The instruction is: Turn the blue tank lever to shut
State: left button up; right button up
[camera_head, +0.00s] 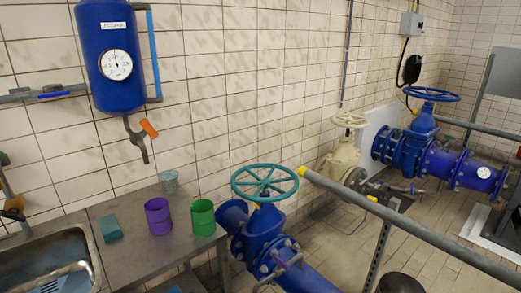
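The blue tank (104,55) hangs on the tiled wall at the upper left, with a round white gauge (116,65) on its front. Below it, a grey outlet pipe (138,143) bends downward. An orange lever (149,128) sits on this outlet and points to the right and slightly upward. A blue handle (56,95) lies along the grey horizontal pipe left of the tank. Neither of my grippers can be made out in the head view, and nothing is seen touching the lever.
A metal counter (150,255) below holds a purple mug (158,216), a green mug (202,217), a grey cup (169,181) and a teal sponge (110,229). A sink (45,262) is at the left. A teal valve wheel (264,184) and a yellow-capped rail (400,222) stand to the right.

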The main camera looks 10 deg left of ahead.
aim_at(53, 93)
jog(key=u, duration=1.5)
jog(key=i+j+u, duration=0.6)
jog(key=i, duration=0.5)
